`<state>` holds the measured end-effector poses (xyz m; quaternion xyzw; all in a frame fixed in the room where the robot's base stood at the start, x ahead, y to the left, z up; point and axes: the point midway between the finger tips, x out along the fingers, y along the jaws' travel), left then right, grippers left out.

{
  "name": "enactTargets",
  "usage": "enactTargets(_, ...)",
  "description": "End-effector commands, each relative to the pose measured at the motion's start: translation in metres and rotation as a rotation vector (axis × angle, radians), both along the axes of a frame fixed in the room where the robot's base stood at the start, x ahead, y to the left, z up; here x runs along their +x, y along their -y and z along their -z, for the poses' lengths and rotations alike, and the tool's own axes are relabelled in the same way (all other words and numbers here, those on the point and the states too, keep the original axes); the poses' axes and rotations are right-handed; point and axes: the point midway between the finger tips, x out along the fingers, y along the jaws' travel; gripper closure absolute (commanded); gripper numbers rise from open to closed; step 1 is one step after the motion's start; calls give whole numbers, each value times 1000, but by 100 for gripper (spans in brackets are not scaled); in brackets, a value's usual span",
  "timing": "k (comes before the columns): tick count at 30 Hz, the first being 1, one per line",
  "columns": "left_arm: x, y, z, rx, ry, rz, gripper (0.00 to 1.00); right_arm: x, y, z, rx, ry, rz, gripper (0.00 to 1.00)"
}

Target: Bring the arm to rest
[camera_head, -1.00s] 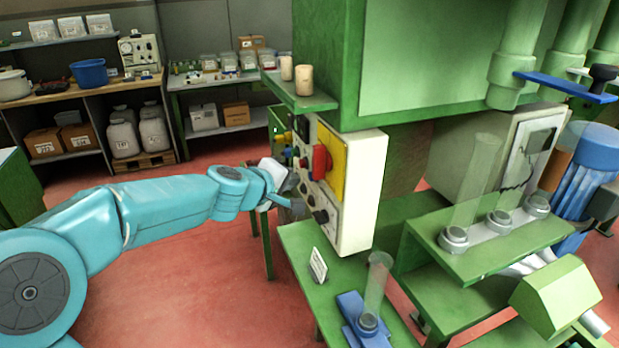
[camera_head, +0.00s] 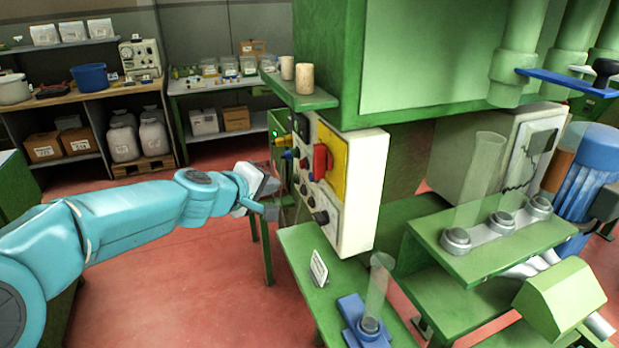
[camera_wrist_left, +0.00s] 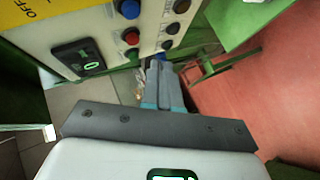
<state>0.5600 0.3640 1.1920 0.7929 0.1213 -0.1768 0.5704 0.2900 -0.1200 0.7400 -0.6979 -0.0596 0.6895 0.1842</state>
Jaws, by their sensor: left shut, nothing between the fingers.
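My left arm (camera_head: 130,215) reaches in from the left of the head view, roughly level. Its gripper (camera_head: 270,211) is shut and empty, just left of the control panel (camera_head: 355,215) and apart from it. In the left wrist view the closed fingers (camera_wrist_left: 163,88) point toward the panel's buttons. The panel carries a red switch (camera_head: 322,162) on a yellow plate and several coloured knobs. My right gripper is not in view.
Two cork stoppers (camera_head: 304,78) stand on a green ledge above the panel. A clear tube stands in a blue holder (camera_head: 350,308) on the green bench below. Open red floor (camera_head: 170,270) lies under my left arm.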

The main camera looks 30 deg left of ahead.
Motion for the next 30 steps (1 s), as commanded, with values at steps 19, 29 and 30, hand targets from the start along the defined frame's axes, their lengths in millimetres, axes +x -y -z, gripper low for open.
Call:
enactTargets(19,9,78,170,-35,-326,183,100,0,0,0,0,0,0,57)
enactTargets(29,-125,184,388,127,-788,581,100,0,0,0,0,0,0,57)
enactTargets(30,-150,195,407,151,-831,645,100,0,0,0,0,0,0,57)
